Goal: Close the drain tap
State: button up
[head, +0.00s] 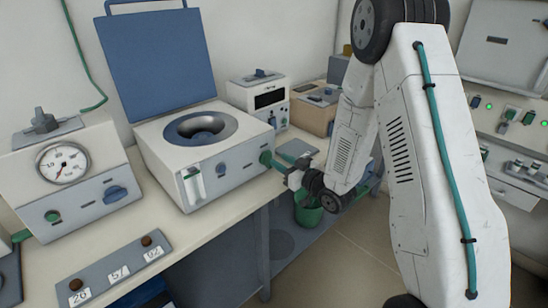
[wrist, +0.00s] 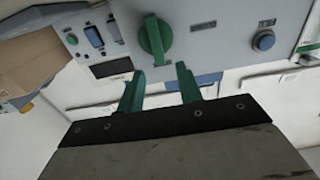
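The drain tap appears to be the green knob (head: 265,157) at the right end of the front panel of the white bath (head: 160,150) with a raised blue lid. In the wrist view the green knob (wrist: 155,40) shows on a grey panel, just beyond my fingertips. My gripper (wrist: 160,80) has two green fingers spread apart with nothing between them. In the head view my gripper (head: 284,170) is just right of the knob, and its fingers are hard to make out. No contact with the knob shows.
A blue button (wrist: 263,39) sits beside the knob on the same panel. A green bucket (head: 308,214) stands below my gripper. A white instrument (head: 258,95) and a brown box (head: 313,115) stand behind. A gauge unit (head: 65,170) is at left.

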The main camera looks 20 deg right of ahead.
aim_at(271, 155)
jog(key=shift+x, duration=2.1)
grip_shut()
